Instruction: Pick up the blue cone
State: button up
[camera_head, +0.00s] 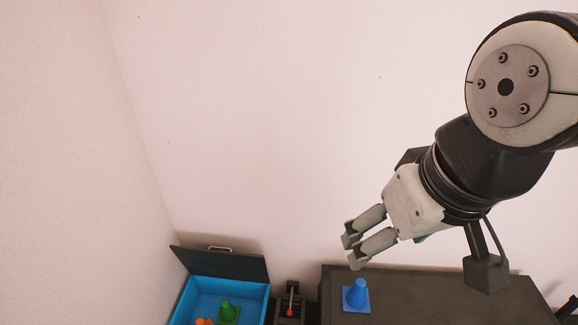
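The blue cone (357,294) stands upright on its square base, near the left end of a dark tabletop (440,300). My gripper (352,250) is above the cone in the picture, with its fingers pointing down and to the left. The two fingers are apart with a gap between them, and nothing shows between them. The fingertips appear clear of the cone, though their exact height over it cannot be told.
At the lower left is a blue bin (262,294) with a dark raised lid (225,263). A green cone (227,311) and an orange object (204,321) lie inside it. A dark device with a red-tipped lever (290,310) stands between bin and table. The table right of the cone is clear.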

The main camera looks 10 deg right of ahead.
aim_at(355, 299)
jog(key=l+z, duration=0.15)
jog(key=l, duration=0.5)
jog(key=i+l+z, duration=0.1)
jog(key=l, duration=0.55)
jog(key=l+z, duration=0.15)
jog(key=l, duration=0.5)
jog(key=i, duration=0.05)
